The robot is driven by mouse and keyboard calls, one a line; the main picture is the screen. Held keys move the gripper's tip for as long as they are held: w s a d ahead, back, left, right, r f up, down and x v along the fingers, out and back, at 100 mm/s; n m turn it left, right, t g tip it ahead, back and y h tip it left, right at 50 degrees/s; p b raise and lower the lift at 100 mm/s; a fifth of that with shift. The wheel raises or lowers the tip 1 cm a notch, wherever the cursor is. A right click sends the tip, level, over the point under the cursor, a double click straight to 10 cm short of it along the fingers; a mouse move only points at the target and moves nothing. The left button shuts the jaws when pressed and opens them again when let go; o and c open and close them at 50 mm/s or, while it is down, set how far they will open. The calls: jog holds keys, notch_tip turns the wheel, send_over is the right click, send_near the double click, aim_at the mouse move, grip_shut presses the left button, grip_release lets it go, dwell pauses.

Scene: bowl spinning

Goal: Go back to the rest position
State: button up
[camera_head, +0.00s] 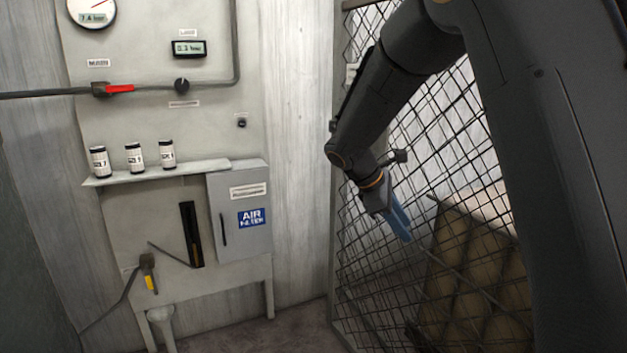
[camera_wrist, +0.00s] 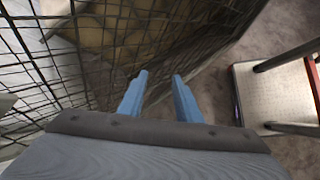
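My gripper (camera_head: 399,221) hangs at the end of my dark arm, in front of the wire mesh on the right side of the head view. Its blue fingers point down and to the right. In the wrist view my gripper (camera_wrist: 159,88) shows two blue fingers with a clear gap between them. Nothing is held between them. The mesh is behind the fingers in the head view, and I cannot tell how near they are to it.
A grey panel stands at left with a shelf (camera_head: 200,168) bearing three labelled canisters (camera_head: 134,157), an air filter box (camera_head: 240,208) and a red-handled valve (camera_head: 118,89). Wire mesh (camera_head: 380,270) stands at right. A chair-like thing (camera_wrist: 275,95) stands on the floor at right in the wrist view.

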jog(key=s+a+f+m+y+p, duration=0.1)
jog(key=s+f+m+y, duration=0.2)
jog(key=s+m, duration=0.4)
jog(key=s+a+f+m+g+y+p, duration=0.1)
jog(key=s+f+m+y, duration=0.2)
jog(key=s, duration=1.9)
jog(key=m+y, duration=0.1)
jog(key=m, duration=0.3)
jog(key=shift+s+a+f+m+g, duration=0.15)
jog(key=shift+s+a+m+g, duration=0.15)
jog(key=shift+s, duration=0.05)
